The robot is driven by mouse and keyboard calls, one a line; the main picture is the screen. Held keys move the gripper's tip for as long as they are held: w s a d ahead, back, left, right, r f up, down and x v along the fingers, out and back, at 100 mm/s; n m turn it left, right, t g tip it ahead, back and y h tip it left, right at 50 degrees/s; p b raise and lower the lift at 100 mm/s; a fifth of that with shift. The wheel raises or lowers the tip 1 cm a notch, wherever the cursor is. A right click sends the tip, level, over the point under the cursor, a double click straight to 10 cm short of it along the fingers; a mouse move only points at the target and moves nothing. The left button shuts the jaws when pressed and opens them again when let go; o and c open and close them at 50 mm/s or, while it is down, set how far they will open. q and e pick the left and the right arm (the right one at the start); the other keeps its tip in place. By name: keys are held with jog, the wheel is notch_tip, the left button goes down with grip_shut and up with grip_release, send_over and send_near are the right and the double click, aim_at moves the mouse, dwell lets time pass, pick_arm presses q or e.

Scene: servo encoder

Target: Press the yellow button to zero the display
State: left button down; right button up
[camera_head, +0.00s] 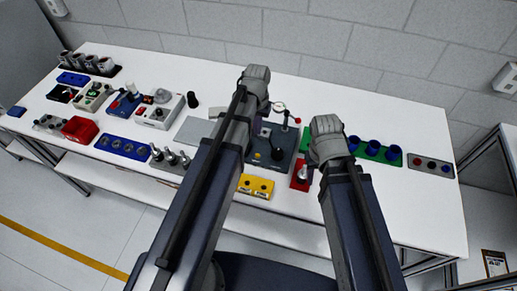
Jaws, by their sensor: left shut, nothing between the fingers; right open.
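A dark grey device (280,142) sits near the middle of the white table, partly hidden behind my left arm. It carries a dark knob, and a small yellow spot (257,155) shows on its front left, close beside my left forearm. A yellow box (256,186) with dark marks on its top lies in front of it. I cannot make out a display. My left gripper (256,88) is shut and empty, above the table behind the device. My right gripper (326,140) is open and empty, right of the device. The wrists mostly hide both sets of fingertips.
A red block with a lever (301,174) stands by my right forearm. A green rack with blue cups (376,150) and a grey button panel (431,166) are at right. Several switch boxes, a blue strip (122,147) and a red box (80,129) fill the left. The right front table is clear.

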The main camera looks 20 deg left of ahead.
aim_at(258, 155)
pick_arm(q)
jog(key=shift+f, duration=0.1)
pick_arm(e)
jog(key=shift+f, duration=0.15)
pick_arm(q)
notch_tip(258, 155, down, 14)
jog(key=b, duration=1.4)
pick_arm(e)
notch_tip(258, 155, down, 14)
jog(key=shift+r, duration=0.1)
